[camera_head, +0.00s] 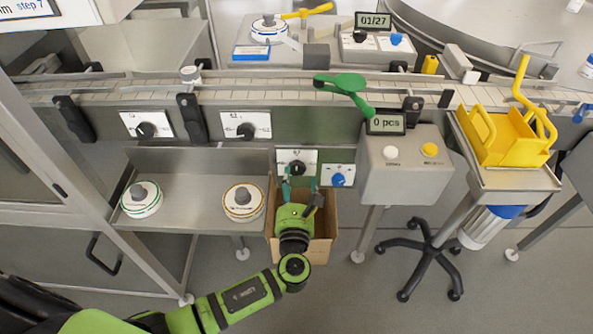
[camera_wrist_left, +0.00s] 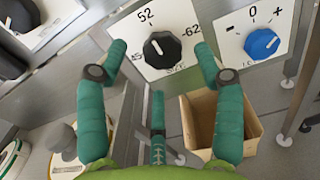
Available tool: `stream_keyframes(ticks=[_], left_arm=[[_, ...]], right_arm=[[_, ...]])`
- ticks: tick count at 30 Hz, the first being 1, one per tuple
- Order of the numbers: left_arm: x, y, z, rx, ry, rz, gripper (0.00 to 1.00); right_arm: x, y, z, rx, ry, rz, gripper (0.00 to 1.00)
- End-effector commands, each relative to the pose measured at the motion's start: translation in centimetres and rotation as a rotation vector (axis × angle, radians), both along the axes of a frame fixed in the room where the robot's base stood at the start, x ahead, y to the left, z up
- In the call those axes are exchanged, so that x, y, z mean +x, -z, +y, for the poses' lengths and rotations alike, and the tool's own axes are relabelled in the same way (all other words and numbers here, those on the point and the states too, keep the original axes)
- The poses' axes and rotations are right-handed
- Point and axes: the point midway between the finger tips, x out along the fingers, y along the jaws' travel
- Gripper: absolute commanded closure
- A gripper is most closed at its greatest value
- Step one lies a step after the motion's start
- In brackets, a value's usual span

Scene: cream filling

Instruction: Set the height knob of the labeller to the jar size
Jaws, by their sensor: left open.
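A black height knob (camera_wrist_left: 161,49) sits on a white plate with a scale that reads 45, 52 and 62. I cannot make out its exact setting. In the head view this knob (camera_head: 297,168) is on the front panel below the conveyor. My left gripper (camera_head: 301,180) is open and empty in front of it. A small jar (camera_head: 190,74) stands on the conveyor. My right gripper is not in view.
A blue knob (camera_wrist_left: 262,44) with a minus, 0 and plus scale is just right of the black one. A cardboard box (camera_head: 321,250) is below the gripper. Two other black knobs (camera_head: 146,130) (camera_head: 246,130) are to the left. A grey box with buttons (camera_head: 405,175) stands right.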

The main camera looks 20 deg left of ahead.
Motion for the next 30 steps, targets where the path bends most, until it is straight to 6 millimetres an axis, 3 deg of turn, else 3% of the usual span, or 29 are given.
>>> stream_keyframes(ticks=[3, 6, 12, 17, 21, 30], left_arm=[[1.7, 0.0, 0.5, 0.000, -0.001, -0.001, 0.32], [2.6, 0.0, 0.7, -0.001, 0.000, 0.000, 0.32], [3.2, 0.0, 0.9, -0.002, 0.000, 0.001, 0.32], [3.2, 0.0, 0.9, -0.003, 0.000, 0.001, 0.32], [3.2, 0.0, 0.9, -0.002, 0.000, 0.001, 0.88], [3.2, -0.2, 0.9, -0.004, 0.000, -0.004, 0.88]], right_arm=[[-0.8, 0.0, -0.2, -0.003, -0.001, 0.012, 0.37], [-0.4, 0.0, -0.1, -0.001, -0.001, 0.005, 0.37], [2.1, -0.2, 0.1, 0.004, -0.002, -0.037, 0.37], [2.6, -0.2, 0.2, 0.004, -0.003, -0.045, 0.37], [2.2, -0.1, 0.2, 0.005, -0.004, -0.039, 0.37], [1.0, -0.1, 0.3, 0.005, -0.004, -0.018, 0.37]])
